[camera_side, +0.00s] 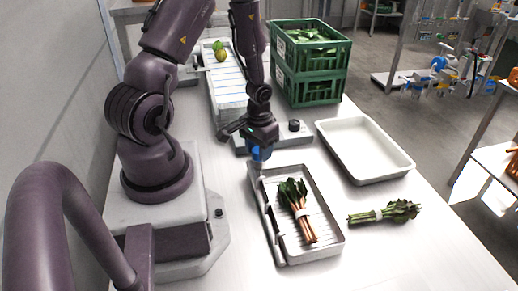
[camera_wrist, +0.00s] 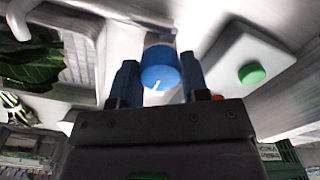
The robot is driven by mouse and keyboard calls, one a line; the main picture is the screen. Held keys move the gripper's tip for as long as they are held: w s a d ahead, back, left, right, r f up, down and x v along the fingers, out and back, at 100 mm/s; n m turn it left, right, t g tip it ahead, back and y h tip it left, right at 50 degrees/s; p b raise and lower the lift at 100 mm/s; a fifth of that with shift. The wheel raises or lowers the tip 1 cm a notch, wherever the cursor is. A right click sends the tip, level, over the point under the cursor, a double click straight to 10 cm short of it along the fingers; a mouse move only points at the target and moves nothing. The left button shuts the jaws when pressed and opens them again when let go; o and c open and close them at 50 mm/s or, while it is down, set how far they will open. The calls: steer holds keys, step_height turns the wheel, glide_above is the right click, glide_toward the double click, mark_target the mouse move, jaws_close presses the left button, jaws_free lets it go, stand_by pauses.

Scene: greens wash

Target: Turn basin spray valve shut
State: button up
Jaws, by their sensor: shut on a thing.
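The basin spray valve has a round blue knob (camera_wrist: 160,72) with a white pointer line, seen close up in the wrist view. My gripper (camera_wrist: 160,88) has its two blue fingers on either side of the knob and is shut on it. In the side view my gripper (camera_side: 261,152) points down at the back left corner of the grey basin (camera_side: 336,243). The fingers hide most of the knob there. A bundle of leafy greens with orange-brown stalks (camera_side: 300,208) lies in the basin on a ribbed floor.
A tied green bunch (camera_side: 384,213) lies on the table right of the basin. An empty white tray (camera_side: 365,150) stands behind it. Stacked green crates (camera_side: 310,62) stand at the back. A box with a green button (camera_wrist: 251,73) is near the knob. The front right table is clear.

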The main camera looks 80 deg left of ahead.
steer(key=m, duration=0.4)
steer(key=shift+m, duration=2)
steer(key=o, duration=0.9)
step_height(320, 180, up, 13)
steer(key=shift+s, duration=0.1)
